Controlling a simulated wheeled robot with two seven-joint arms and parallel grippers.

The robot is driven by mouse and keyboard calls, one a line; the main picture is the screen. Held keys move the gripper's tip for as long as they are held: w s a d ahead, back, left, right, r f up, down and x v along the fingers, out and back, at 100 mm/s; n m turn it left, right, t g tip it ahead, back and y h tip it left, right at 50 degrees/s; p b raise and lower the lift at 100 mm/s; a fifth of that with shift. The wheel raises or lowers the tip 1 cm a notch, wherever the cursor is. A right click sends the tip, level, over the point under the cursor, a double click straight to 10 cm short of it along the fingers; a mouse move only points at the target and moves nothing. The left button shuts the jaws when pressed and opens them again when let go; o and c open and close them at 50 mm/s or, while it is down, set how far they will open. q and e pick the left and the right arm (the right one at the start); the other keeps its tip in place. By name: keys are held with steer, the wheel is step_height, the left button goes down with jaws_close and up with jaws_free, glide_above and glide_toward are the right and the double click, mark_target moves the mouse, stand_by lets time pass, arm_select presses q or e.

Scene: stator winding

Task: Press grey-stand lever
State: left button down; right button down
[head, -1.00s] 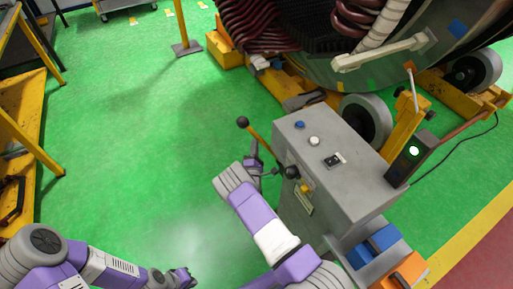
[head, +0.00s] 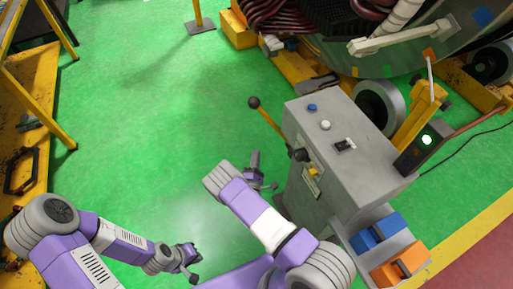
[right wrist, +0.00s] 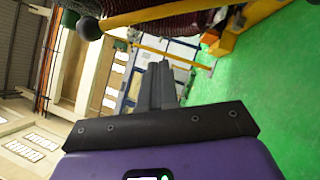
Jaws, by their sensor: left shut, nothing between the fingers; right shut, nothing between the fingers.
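The grey stand (head: 365,180) is right of centre in the head view. Its lever (head: 271,124) is a yellow rod with a black knob (head: 254,102), slanting up and left from the stand's left side. In the right wrist view, the knob (right wrist: 89,28) and rod (right wrist: 165,13) cross the top, above the fingertips. My right gripper (head: 256,158) is shut and empty, below the knob and left of the stand, apart from the lever. Its shut fingers (right wrist: 161,75) also show in the right wrist view. My left gripper (head: 190,265) is shut and empty at the lower left, far from the stand.
The stand's top has a blue button (head: 312,107), a white button (head: 325,125) and a black switch (head: 344,145). Blue (head: 380,232) and orange (head: 400,263) boxes sit at its foot. A large wheeled machine is behind. Green floor (head: 150,130) is clear on the left.

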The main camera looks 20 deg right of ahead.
stand_by(0.3)
steer(key=s+d+f+m+g+y, duration=0.2)
steer(key=s+f+m+g+y, duration=0.15)
steer(key=f+m+g, duration=0.35)
steer(key=s+a+f+m+g+y, duration=0.4)
steer(key=s+a+f+m, duration=0.1)
steer(key=s+m, duration=0.15)
steer(key=s+a+r+m+g+y, duration=0.2)
steer(key=s+a+r+g+y, duration=0.1)
steer(key=s+a, duration=0.3)
steer(key=s+a+r+m+g+y, duration=0.3)
steer(key=s+a, duration=0.3)
steer(key=s, duration=0.3)
steer(key=shift+s+y, duration=0.2)
steer(key=shift+y, duration=0.55)
steer(key=shift+m, duration=0.25)
